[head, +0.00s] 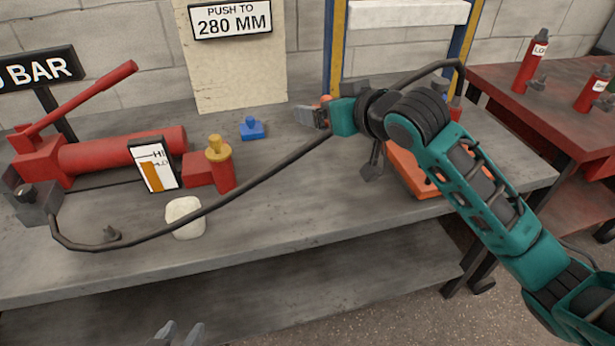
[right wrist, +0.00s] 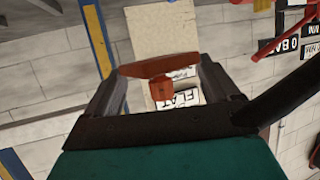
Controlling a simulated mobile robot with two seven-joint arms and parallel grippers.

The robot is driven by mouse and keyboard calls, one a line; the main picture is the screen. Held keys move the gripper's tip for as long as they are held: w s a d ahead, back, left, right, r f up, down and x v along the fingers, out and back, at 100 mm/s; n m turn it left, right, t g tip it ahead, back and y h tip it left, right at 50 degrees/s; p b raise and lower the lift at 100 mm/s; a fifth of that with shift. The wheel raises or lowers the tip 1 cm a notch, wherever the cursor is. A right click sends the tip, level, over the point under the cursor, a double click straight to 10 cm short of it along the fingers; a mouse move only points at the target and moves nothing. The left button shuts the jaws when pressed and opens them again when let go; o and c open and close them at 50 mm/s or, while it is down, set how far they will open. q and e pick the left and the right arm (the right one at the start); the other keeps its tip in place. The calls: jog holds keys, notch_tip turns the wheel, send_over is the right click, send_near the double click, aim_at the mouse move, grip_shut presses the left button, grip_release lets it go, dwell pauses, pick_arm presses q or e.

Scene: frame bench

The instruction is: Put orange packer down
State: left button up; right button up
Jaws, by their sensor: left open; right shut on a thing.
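The orange packer (right wrist: 162,86) is between the fingers of my right gripper (right wrist: 160,72) in the right wrist view. In the head view my right gripper (head: 310,115) is above the back of the bench, and only a small part of the orange packer (head: 325,99) shows at its fingers. The gripper is shut on it. Whether the packer touches anything below is hidden. My left gripper (head: 180,335) is open and empty at the bottom edge of the head view, in front of the bench.
A blue packer (head: 252,130) stands left of my right gripper. An orange tray (head: 425,188) is partly hidden under my right arm. A black hose (head: 270,170) crosses the bench (head: 310,205).

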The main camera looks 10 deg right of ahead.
jog(key=b, duration=0.3)
send_over(324, 191)
notch_tip(324, 191, down, 11)
notch_tip(324, 191, down, 6)
jog(key=shift+f+b, duration=0.15)
jog(key=shift+b, duration=1.1)
jog(key=shift+f, duration=0.2)
jog(key=shift+f, duration=0.15)
jog(key=o, duration=1.1)
jog(key=shift+o, duration=0.2)
